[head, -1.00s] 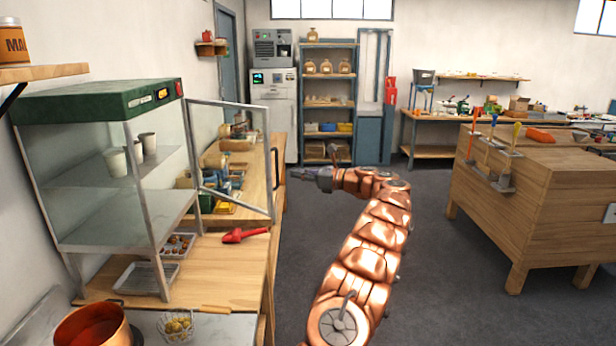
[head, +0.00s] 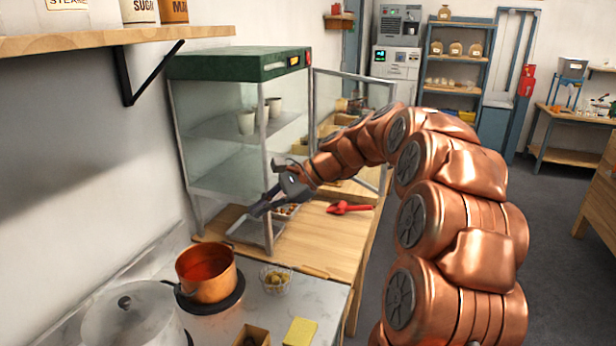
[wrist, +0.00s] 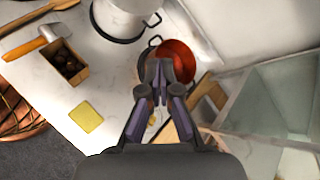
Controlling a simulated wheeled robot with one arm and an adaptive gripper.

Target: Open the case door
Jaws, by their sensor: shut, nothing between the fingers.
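The glass case (head: 222,130) with a green top stands on the wooden counter at the left of the head view. Its framed glass door (head: 350,150) is swung out to the right, standing open. Cups rest on its inner shelf. My gripper (head: 258,210) is shut and empty, in front of the lower front of the case, apart from the door. In the wrist view my gripper (wrist: 157,95) points down over the copper pot (wrist: 184,62), and the glass case (wrist: 275,98) shows at the right.
The copper pot (head: 207,273) and a lidded pot (head: 135,318) stand on the marble counter. A wall shelf (head: 120,42) juts out above left.

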